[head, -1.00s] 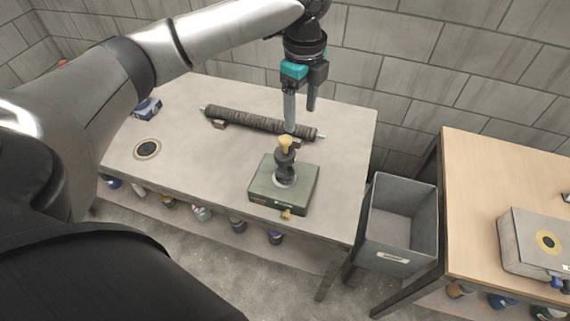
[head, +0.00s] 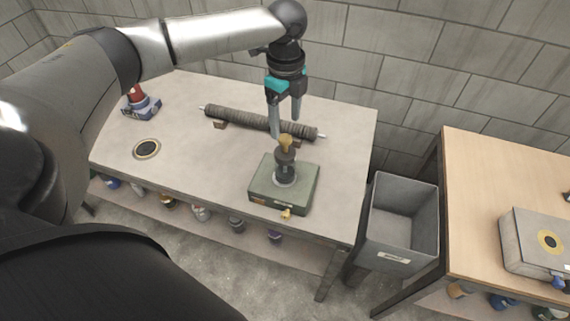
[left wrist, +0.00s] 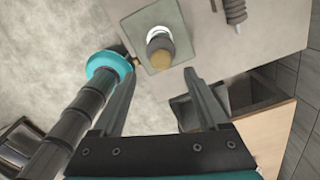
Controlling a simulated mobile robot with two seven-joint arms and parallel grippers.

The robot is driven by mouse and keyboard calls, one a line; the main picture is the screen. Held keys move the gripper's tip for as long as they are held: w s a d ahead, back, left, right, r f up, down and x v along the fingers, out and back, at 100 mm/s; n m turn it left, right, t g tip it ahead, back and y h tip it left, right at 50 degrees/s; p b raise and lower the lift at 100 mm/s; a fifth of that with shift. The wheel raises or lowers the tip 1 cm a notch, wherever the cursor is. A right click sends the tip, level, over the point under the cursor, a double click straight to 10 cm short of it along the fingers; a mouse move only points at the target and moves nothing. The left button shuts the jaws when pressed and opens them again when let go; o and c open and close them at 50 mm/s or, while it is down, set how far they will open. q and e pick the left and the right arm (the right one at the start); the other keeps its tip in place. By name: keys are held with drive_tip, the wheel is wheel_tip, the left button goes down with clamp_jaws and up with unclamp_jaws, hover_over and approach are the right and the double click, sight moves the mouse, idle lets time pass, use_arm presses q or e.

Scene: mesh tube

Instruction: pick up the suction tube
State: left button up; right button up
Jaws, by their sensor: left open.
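The suction tube (head: 240,119), a long dark grey ribbed tube with pale end pins, lies on small brown supports across the back of the grey table. Part of it shows at the top right of the left wrist view (left wrist: 235,12). My left gripper (head: 286,128) points down, open and empty, with its fingers in front of the tube's right half in the head view. They hide a short piece of it. I cannot tell the exact height of the fingers. The gripper also shows in the left wrist view (left wrist: 155,67). My right gripper is not in view.
A green box (head: 265,189) with a dark yellow-topped fitting (head: 285,160) stands in front of the tube. A black ring (head: 147,149) and a blue-red item (head: 142,106) are on the left. A grey bin (head: 402,215) and wooden table (head: 490,180) are on the right.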

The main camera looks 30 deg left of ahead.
sight(285, 137)
use_arm(q)
wheel_tip(285, 137, down, 5)
drive_tip(key=shift+w+a+f, duration=0.1)
drive_tip(key=shift+a, duration=0.05)
drive_tip(key=shift+c, duration=0.3)
clamp_jaws()
idle(0.4)
idle(0.8)
